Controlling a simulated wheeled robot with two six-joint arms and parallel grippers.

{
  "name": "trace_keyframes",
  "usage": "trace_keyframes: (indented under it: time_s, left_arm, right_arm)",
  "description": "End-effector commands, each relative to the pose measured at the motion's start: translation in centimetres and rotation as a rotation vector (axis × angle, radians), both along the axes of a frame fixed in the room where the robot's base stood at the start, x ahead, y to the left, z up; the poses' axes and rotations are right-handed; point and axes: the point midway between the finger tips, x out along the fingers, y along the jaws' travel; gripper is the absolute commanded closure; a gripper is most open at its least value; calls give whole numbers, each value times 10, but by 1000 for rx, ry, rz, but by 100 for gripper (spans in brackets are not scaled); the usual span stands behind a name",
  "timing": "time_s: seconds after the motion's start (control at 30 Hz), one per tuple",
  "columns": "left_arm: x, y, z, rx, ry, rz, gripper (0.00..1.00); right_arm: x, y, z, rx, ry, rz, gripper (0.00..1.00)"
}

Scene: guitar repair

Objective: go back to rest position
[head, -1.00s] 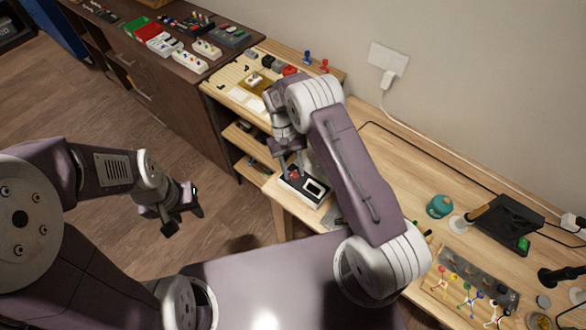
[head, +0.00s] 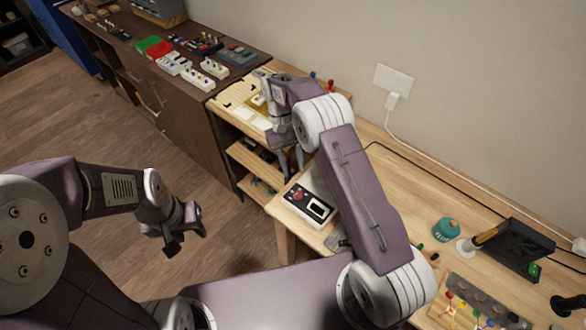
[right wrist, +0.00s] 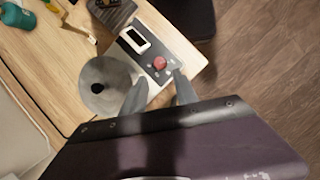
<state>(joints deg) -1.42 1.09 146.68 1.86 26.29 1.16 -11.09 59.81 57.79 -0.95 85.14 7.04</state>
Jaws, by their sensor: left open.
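My left gripper (head: 188,240) hangs over the floor at the left of the head view, open and empty. My right gripper (head: 289,165) is over the left end of the wooden workbench (head: 405,190). In the right wrist view its two fingers (right wrist: 160,90) stand apart with nothing between them. A black and white device (head: 309,204) with a red knob and a small screen lies on the bench near its left corner. It also shows in the right wrist view (right wrist: 150,50), just beyond the fingertips.
A grey disc (right wrist: 106,84) lies beside the device. A dark cabinet (head: 150,80) with trays stands left. A wall outlet (head: 393,80) holds a plug. Floor by my left gripper is clear.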

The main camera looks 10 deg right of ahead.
Motion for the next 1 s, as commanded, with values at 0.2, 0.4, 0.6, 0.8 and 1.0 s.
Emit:
trace_keyframes:
  time_s: [0.2,0.4,0.6,0.8,1.0]
  left_arm:
    - [0,0,0,0,0,0,60]
    - [0,0,0,0,0,0,60]
    - [0,0,0,0,0,0,60]
    - [0,0,0,0,0,0,60]
    - [0,0,0,0,0,0,60]
  right_arm:
    - [0,0,0,0,0,0,65]
    - [14,-7,30,13,-71,-23,65]
    - [-20,-35,103,29,-145,-83,65]
    - [-88,-57,115,57,-255,-124,65]
    - [-168,-65,76,80,-365,-133,65]
